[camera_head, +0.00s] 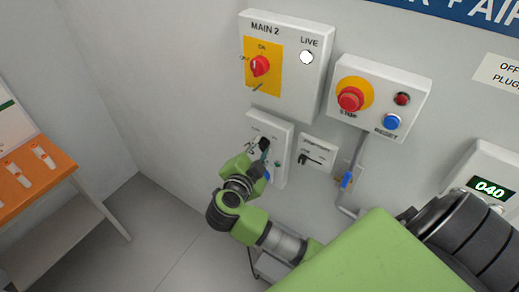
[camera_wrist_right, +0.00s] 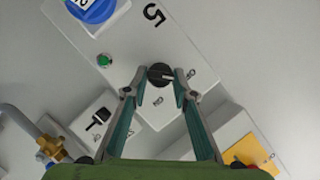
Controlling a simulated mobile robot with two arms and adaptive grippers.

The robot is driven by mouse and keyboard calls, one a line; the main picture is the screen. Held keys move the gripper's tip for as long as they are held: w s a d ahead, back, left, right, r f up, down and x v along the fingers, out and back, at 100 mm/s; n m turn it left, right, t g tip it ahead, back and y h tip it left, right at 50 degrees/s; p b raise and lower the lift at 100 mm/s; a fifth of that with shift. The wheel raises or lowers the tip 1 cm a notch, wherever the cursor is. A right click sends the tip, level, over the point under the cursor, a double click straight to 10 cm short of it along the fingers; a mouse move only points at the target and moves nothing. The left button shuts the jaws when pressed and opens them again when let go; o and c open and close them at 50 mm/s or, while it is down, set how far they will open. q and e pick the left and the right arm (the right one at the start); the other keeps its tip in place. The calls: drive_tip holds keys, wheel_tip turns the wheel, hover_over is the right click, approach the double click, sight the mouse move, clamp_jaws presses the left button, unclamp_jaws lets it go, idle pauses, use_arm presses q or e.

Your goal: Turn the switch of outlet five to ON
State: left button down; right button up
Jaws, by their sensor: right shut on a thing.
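Outlet five is a white box (camera_head: 284,133) on the wall below the MAIN 2 panel. In the right wrist view its face (camera_wrist_right: 128,45) bears a large 5, a green lamp (camera_wrist_right: 104,60) and a black rotary switch (camera_wrist_right: 160,73). The switch's white mark points right in that view, toward a small label too small to read; another label sits below it. My right gripper (camera_wrist_right: 158,86) is shut on the switch, one fingertip on each side. In the head view my right gripper (camera_head: 261,158) partly hides the box. My left gripper is not in view.
The MAIN 2 panel (camera_head: 285,95) with a red knob and white LIVE lamp is above. A red STOP button (camera_head: 351,99) and blue RESET button (camera_head: 391,122) are upper right. A small panel with a black lever (camera_head: 317,152) and a pipe valve (camera_head: 346,181) are close by right.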

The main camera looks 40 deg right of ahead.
drive_tip(key=m+b, duration=0.1)
drive_tip(key=f+m+t+b, duration=0.1)
drive_tip(key=shift+s+m+t+b, duration=0.1)
drive_tip(key=shift+m+t+b, duration=0.2)
drive_tip(key=shift+m, duration=0.1)
drive_tip(key=m+t+h+b, duration=0.1)
drive_tip(key=m+b, duration=0.3)
drive_tip(key=b, duration=0.2)
drive_tip(key=m+h+b, duration=0.1)
drive_tip(key=m+b, duration=0.3)
drive_tip(key=b, duration=0.1)
drive_tip(key=f+m+t+h+b, duration=0.1)
drive_tip(key=m+h+b, duration=0.1)
drive_tip(key=m+b, duration=0.2)
drive_tip(key=shift+m+t+b, duration=0.3)
drive_tip(key=shift+b, duration=1.05)
drive_tip(key=shift+r, duration=0.1)
drive_tip(key=o, duration=1)
drive_tip(key=shift+o, duration=0.3)
drive_tip(key=shift+r, duration=0.15)
